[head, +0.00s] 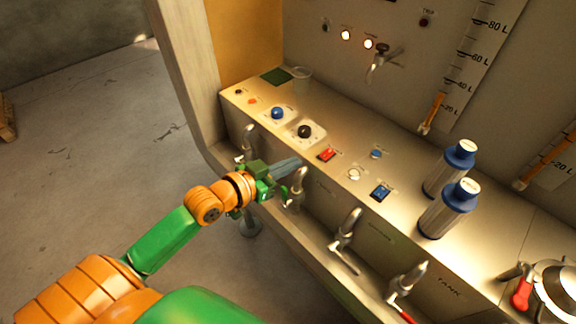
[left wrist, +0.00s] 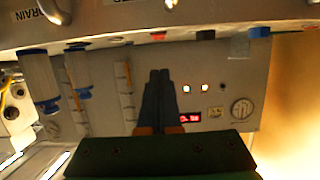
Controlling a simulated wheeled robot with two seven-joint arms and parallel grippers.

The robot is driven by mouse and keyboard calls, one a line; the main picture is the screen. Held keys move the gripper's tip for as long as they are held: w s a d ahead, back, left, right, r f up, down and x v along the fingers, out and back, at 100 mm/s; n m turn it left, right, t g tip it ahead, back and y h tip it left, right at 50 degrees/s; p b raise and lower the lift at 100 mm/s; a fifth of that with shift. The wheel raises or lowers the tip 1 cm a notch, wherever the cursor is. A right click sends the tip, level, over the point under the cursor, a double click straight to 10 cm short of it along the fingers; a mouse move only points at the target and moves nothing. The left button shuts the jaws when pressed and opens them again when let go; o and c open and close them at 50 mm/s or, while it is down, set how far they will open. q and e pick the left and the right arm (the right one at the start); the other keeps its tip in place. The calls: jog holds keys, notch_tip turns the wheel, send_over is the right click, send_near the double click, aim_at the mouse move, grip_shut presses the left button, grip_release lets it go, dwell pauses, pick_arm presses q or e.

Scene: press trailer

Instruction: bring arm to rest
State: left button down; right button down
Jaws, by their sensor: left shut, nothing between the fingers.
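My left arm, green and orange, reaches in from the lower left in the head view. Its gripper (head: 287,166) is shut and empty, just in front of the control counter's front edge, close to a tap. In the left wrist view the two dark fingers (left wrist: 158,78) lie side by side against the panel behind, with nothing between them. My right gripper is in neither view.
The counter (head: 330,187) carries a red switch (head: 326,155), a blue switch (head: 380,192), knobs and two blue-capped bottles (head: 448,207). Several taps (head: 345,229) stick out along its front. A metal lid with a red handle (head: 522,293) is at right. The floor (head: 90,130) at left is clear.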

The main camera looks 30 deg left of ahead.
pick_arm(q)
jog(key=shift+s+a+r, duration=0.15)
jog(key=shift+s, duration=0.25)
